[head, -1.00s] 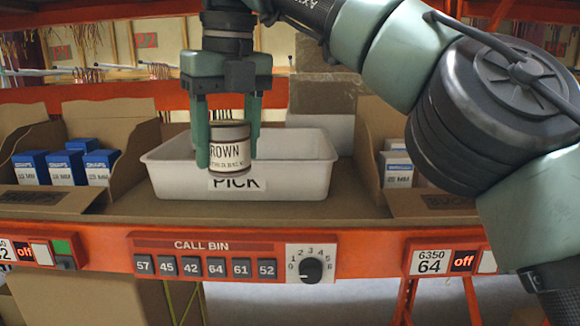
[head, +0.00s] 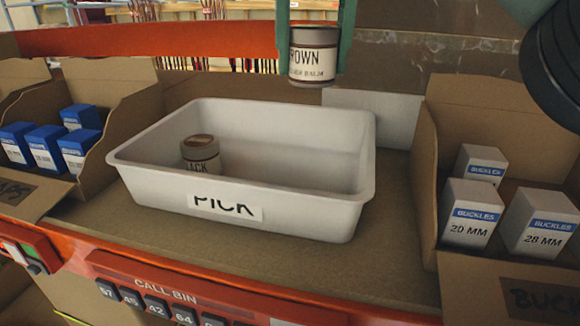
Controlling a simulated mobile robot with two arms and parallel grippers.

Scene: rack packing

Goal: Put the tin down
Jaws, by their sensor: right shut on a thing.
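A tin with a cream label reading "ROWN" (head: 314,58) hangs upright between the fingers of my right gripper (head: 315,30), which is shut on it. The gripper and tin are at the top of the head view, above and behind the white tray marked PICK (head: 345,205). A second tin, with a brown lid and a label ending in "ACK" (head: 201,155), stands inside the tray at its left; the tray's front wall hides its lower part. My left gripper is not in view.
An open carton with blue boxes (head: 45,148) stands left of the tray. A carton with white and blue buckles boxes (head: 472,215) stands to the right. The tray's middle and right are empty. An orange rail with the CALL BIN panel (head: 160,290) runs along the shelf front.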

